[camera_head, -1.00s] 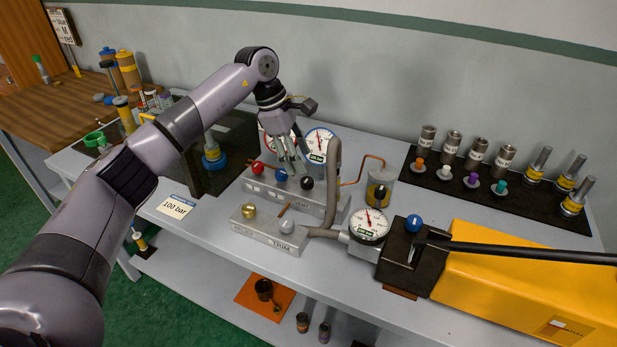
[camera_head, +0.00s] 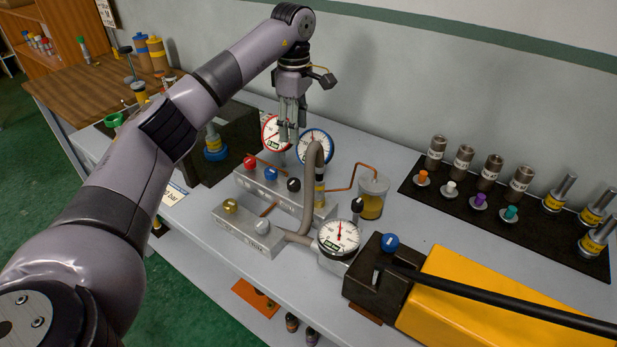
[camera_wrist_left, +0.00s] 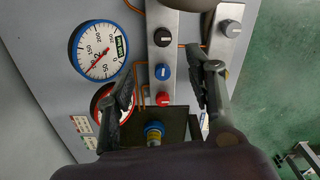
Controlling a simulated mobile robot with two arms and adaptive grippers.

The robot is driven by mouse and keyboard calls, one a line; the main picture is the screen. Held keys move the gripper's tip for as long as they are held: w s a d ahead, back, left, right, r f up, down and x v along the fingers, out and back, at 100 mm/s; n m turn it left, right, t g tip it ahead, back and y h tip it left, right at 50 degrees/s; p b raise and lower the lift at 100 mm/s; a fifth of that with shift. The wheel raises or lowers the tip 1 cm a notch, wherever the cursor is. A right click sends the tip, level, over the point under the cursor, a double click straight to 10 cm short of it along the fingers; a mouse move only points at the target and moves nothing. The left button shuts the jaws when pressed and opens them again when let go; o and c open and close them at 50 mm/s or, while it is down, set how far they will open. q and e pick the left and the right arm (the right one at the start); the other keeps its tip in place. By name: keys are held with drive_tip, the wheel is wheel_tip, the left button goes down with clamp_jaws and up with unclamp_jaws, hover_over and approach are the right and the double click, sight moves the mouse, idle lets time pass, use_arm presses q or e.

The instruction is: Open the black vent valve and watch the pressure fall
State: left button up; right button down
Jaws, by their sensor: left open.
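The black vent valve knob (camera_head: 293,184) is the right-hand knob of three on the rear manifold block (camera_head: 318,212). It also shows uncovered in the left wrist view (camera_wrist_left: 163,38). A blue knob (camera_head: 271,174) and a red knob (camera_head: 249,161) are beside it. My left gripper (camera_head: 288,138) is open and empty, above and behind the knobs, in front of the gauges. In the left wrist view, its spread fingers (camera_wrist_left: 170,78) touch no knob. The blue-rimmed gauge (camera_head: 315,147) and red-rimmed gauge (camera_head: 275,133) stand behind; the blue one's needle points lower left in the wrist view.
A grey hose (camera_head: 311,190) arches close beside the vent knob. A clear jar (camera_head: 373,195), a white-faced gauge (camera_head: 338,237) and a yellow pump (camera_head: 470,300) are on the right. Fittings (camera_head: 490,172) stand at far right.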

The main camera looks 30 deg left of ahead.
sight(295, 182)
use_arm(q)
drive_tip(key=f+p, duration=0.1)
drive_tip(key=f, duration=0.4)
drive_tip(key=f+p, duration=0.1)
drive_tip(key=f, duration=0.4)
drive_tip(key=f+p, duration=0.1)
drive_tip(key=f, duration=0.4)
drive_tip(key=shift+s+a+f, duration=0.25)
drive_tip(key=shift+a+f, duration=0.05)
drive_tip(key=shift+f, duration=0.45)
drive_tip(key=c, duration=1.2)
drive_tip(key=shift+o, duration=0.2)
use_arm(e)
drive_tip(key=r, duration=0.1)
drive_tip(key=s+a+r, duration=0.2)
drive_tip(key=shift+s+r, duration=0.1)
drive_tip(key=shift+r, duration=0.2)
